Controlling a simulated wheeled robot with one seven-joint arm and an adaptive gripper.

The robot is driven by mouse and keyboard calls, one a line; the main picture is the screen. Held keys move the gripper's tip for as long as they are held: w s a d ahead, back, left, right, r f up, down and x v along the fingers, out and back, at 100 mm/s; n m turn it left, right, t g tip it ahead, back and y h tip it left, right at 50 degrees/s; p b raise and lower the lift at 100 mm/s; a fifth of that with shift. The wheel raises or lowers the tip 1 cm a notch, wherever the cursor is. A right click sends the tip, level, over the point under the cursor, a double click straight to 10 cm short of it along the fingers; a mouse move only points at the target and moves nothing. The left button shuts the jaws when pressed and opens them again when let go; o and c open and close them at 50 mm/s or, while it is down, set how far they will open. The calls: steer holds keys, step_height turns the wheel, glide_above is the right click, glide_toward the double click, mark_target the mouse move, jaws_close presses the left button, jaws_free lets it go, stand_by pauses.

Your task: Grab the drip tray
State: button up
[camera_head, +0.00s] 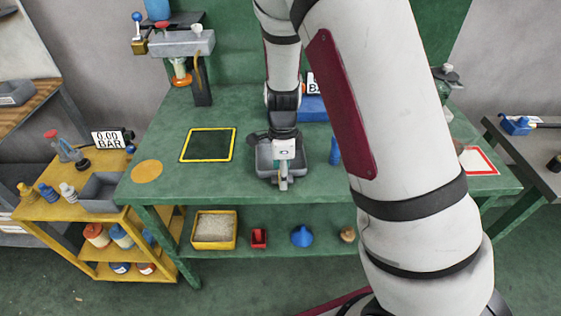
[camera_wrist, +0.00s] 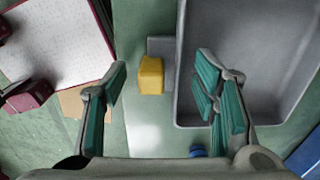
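The drip tray appears to be the grey shallow tray (camera_head: 264,160) on the green workbench, partly hidden under my gripper (camera_head: 284,180). In the wrist view the tray (camera_wrist: 262,50) fills the right side. A yellow block (camera_wrist: 151,76) sits on a grey tab at its left wall. My gripper (camera_wrist: 160,70) is open, with teal-padded fingers apart. The yellow block shows between the fingers, farther along the view. The right finger overlaps the tray's interior; the left finger is outside it. No contact is visible.
On the green workbench (camera_head: 152,188) lie a yellow-bordered black mat (camera_head: 208,145) and a tan disc (camera_head: 147,171). A blue bottle (camera_head: 335,150) stands right of the tray. A red-bordered white mat (camera_head: 478,160) is farther right. A yellow cart (camera_head: 62,211) stands at left.

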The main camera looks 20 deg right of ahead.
jaws_close()
steer(key=shift+r, duration=0.15)
